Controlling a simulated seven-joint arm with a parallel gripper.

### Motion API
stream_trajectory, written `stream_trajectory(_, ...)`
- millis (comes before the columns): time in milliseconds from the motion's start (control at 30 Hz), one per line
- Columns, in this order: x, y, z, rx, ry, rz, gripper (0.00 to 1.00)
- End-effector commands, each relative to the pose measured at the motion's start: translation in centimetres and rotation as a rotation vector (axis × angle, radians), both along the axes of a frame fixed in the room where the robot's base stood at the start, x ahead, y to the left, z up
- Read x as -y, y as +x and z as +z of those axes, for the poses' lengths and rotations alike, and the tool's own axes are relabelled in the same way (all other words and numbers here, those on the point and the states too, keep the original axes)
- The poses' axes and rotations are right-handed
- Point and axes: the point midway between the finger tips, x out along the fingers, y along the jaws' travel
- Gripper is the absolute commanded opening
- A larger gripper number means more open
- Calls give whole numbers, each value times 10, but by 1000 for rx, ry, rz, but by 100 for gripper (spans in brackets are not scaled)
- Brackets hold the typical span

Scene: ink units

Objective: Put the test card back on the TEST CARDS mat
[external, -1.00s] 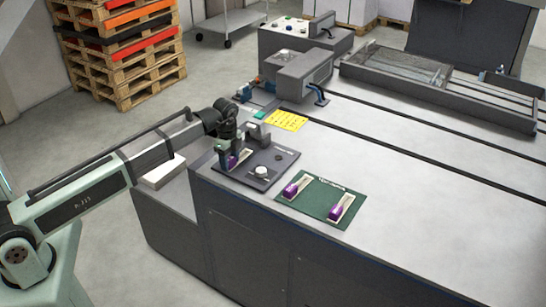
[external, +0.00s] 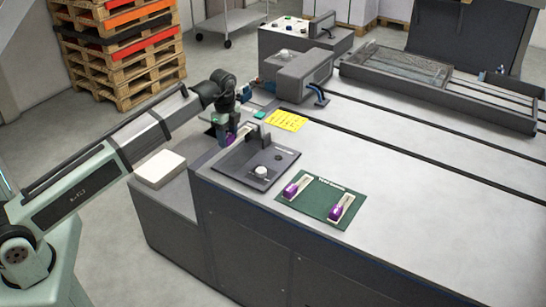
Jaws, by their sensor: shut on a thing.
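My gripper (external: 228,133) is shut on a purple-ended test card (external: 232,139), held just above the far left edge of the dark grey plate. A pale part shows beside the purple end; the fingers hide some of the card. The green mat (external: 323,187) lies to the right of the grey plate, near the table's front edge, with white lettering too small to read surely. Two similar pale cards with purple ends lie on it, one at its left (external: 297,186) and one at its right (external: 341,207). My gripper is apart from the mat.
The dark grey plate (external: 276,153) carries a white round knob (external: 261,171) and an upright dark part. A yellow sheet (external: 286,121) lies behind it. A grey machine (external: 298,76) stands further back. The table surface right of the mat is clear.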

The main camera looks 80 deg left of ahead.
Motion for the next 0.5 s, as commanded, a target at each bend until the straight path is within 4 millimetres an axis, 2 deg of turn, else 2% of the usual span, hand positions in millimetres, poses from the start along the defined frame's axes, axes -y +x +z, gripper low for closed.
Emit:
stream_trajectory(33,-1,2,13,3,1,0,22)
stream_trajectory(200,-1,1,44,2,1,0,22)
stream_trajectory(500,1,1,75,0,0,-2,22)
